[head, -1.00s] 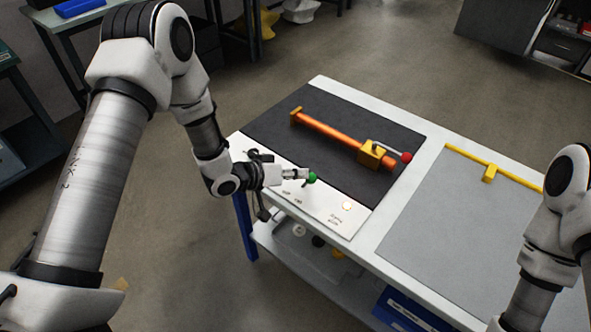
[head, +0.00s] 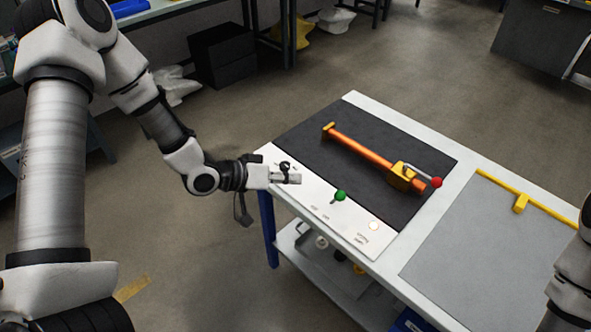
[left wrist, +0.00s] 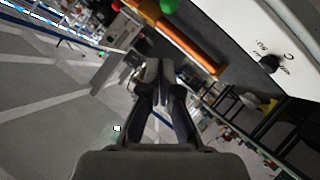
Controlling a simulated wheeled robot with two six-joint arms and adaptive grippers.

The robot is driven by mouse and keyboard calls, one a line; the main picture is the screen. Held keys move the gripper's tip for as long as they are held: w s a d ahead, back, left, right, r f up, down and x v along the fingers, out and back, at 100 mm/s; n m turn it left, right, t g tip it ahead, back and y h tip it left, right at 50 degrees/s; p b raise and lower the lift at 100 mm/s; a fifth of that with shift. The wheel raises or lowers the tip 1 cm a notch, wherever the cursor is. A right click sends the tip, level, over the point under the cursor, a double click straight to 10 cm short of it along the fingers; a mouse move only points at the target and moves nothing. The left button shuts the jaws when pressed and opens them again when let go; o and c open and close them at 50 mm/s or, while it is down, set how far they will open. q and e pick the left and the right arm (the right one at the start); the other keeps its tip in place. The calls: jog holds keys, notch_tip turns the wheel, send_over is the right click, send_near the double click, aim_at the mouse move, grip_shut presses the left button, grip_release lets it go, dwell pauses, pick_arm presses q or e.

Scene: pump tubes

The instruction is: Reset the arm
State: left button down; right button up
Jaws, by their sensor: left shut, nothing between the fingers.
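My left gripper (head: 297,178) is shut and empty over the left end of the white control panel (head: 350,232), apart from the green-knobbed lever (head: 340,196). In the left wrist view its closed fingers (left wrist: 160,70) show with nothing between them. An orange tube (head: 362,151) lies on the dark mat (head: 300,135), with a yellow clamp (head: 401,176) and a red-knobbed handle (head: 437,182) at its near end. A black knob (left wrist: 270,63) on the white panel shows in the left wrist view. My right gripper is outside the views.
The grey mat (head: 470,240) on the right half of the white table is bare, with a yellow rail (head: 545,209) along its back edge. A lower shelf (head: 325,270) under the table holds small parts. Open floor lies left of the table.

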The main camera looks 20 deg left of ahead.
pick_arm(q)
jog(key=s+d+f+g+y, duration=0.35)
jog(key=s+f+g, duration=0.25)
jog(key=s+f, duration=0.95)
jog(key=s+a+f+g+y, duration=0.3)
jog(key=s+a+f+y, duration=0.2)
jog(key=s, duration=0.5)
jog(key=shift+s+a+f+n, duration=0.2)
jog(key=shift+s+f+n, duration=0.15)
jog(key=shift+f, duration=0.3)
